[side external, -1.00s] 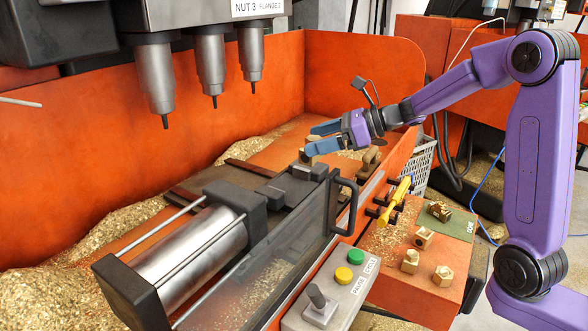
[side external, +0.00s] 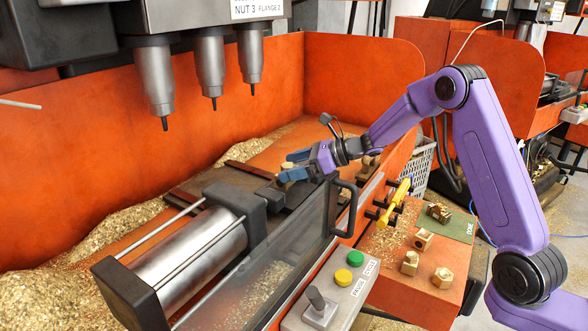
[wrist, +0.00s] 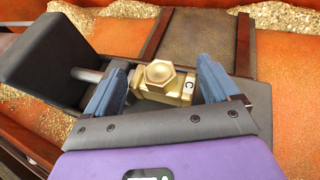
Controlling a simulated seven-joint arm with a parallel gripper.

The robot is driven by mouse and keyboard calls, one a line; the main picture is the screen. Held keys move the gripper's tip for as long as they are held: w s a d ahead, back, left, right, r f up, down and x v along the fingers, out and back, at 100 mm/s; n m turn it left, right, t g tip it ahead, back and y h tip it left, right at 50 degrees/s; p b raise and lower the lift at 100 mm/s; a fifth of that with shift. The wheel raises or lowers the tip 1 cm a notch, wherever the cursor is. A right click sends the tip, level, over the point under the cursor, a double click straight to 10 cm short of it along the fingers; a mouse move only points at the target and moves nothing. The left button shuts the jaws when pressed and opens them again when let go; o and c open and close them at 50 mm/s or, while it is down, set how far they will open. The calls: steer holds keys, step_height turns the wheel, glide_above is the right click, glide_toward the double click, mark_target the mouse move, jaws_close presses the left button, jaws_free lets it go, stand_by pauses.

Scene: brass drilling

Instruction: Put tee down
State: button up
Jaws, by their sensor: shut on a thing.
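My gripper (side external: 292,163) has its blue fingers shut on a brass tee (side external: 290,174), just above the dark clamp behind the clear guard. In the wrist view the tee (wrist: 161,78) lies between the two blue fingers, its hexagonal end facing the camera and a letter C on its right side. The clamp's dark block (wrist: 55,60) and metal rod stand to the left of the tee. Whether the tee touches the bed beneath it cannot be told.
The guard's black handle (side external: 346,208) rises close to my gripper. Three drill spindles (side external: 211,65) hang at the upper left. Several brass fittings (side external: 423,240) sit on the orange side shelf with a green pad (side external: 459,226). A yellow-handled tool (side external: 395,202) rests on the rack. Brass chips lie around.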

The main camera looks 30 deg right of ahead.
steer(key=shift+f, duration=0.35)
steer(key=shift+f, duration=0.6)
steer(key=o, duration=1.4)
steer(key=shift+r, duration=0.5)
steer(key=v, duration=1.2)
steer(key=shift+s, duration=0.15)
